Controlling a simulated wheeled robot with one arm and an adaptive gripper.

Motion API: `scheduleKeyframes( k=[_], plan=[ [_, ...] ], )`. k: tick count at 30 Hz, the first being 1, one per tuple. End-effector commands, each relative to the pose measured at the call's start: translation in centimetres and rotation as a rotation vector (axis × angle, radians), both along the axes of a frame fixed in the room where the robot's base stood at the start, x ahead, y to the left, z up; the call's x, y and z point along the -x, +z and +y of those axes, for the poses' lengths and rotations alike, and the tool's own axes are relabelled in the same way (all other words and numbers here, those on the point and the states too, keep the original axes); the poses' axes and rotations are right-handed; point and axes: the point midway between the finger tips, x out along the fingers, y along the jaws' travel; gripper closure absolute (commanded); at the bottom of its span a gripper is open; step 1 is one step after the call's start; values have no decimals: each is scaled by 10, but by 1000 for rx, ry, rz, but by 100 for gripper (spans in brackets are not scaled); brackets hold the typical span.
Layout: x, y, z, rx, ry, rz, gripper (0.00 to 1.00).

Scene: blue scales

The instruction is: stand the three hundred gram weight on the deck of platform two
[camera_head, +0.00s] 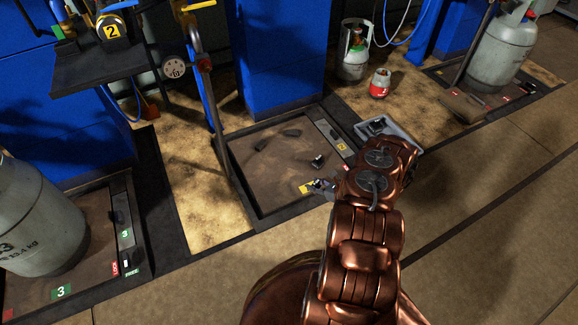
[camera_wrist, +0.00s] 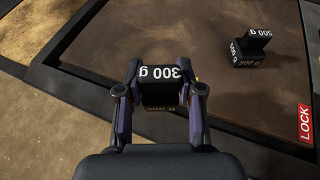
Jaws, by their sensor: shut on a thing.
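The 300 g weight (camera_wrist: 158,73) is a black block with white lettering, held between the two fingers of my gripper (camera_wrist: 161,88) in the wrist view. In the head view my gripper (camera_head: 320,186) is at the near right part of platform two's brown deck (camera_head: 270,178), beside a yellow label; the held weight is hard to make out there. The deck (camera_wrist: 215,55) also shows behind the weight in the wrist view. I cannot tell whether the weight touches anything below it. The fingers hide its sides.
A black 500 g weight (camera_wrist: 248,52), apparently with another block on top, stands on the deck; it also shows in the head view (camera_head: 317,161). A red LOCK label (camera_wrist: 305,123) lies at right. A grey tray (camera_head: 401,131) holds a dark block. A column with yellow handles rises at left.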

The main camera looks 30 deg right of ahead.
Motion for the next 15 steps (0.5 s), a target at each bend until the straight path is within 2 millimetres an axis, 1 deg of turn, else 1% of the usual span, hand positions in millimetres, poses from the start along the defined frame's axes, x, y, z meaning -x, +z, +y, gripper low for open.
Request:
scheduleKeyframes(
  k=[1,3,15],
  plan=[
    [-11,-3,4,1,6,-3,100],
    [-27,-5,6,2,6,-3,100],
    [-105,-13,22,4,5,-3,100]
  ],
)
